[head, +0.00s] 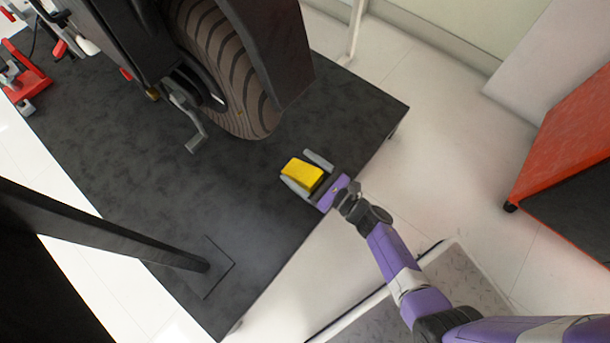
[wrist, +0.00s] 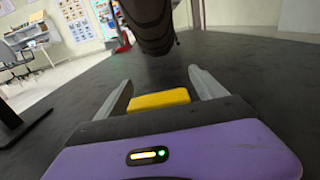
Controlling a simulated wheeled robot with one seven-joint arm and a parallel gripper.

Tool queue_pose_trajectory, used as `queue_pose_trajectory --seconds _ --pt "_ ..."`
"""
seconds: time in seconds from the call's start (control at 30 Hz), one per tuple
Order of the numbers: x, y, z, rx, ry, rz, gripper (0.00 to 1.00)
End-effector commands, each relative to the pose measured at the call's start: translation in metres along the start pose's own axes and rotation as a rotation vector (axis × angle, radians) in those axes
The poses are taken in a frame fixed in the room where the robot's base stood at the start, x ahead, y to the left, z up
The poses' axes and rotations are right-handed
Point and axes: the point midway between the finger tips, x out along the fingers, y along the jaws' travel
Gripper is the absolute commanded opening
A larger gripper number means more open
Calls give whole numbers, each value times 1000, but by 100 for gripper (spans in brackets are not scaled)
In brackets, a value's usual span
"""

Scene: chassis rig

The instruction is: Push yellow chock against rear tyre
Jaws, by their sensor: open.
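The yellow chock (head: 303,173) lies on the dark platform (head: 330,115), a short way from the rear tyre (head: 225,70), with bare platform between them. My gripper (head: 305,172) is low over the platform, its open fingers on either side of the chock. In the wrist view the chock (wrist: 158,99) sits between the fingers (wrist: 157,92), close to the palm and nearer the left finger. Whether either finger touches it I cannot tell. The tyre (wrist: 150,25) stands straight ahead of the fingers in the wrist view.
A dark post (head: 110,232) with a foot plate stands on the platform at lower left. A pedal-like lever (head: 195,135) hangs left of the tyre. A red cabinet (head: 570,130) stands at right. The platform's right edge is close to my gripper.

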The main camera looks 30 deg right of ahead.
Motion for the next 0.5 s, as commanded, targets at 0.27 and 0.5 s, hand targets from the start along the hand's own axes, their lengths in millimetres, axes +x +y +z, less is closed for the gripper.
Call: queue_pose_trajectory --seconds 0.27,0.5 --pt "10 0 0 1 0 -1 80" --pt "10 0 0 1 1 -1 49"
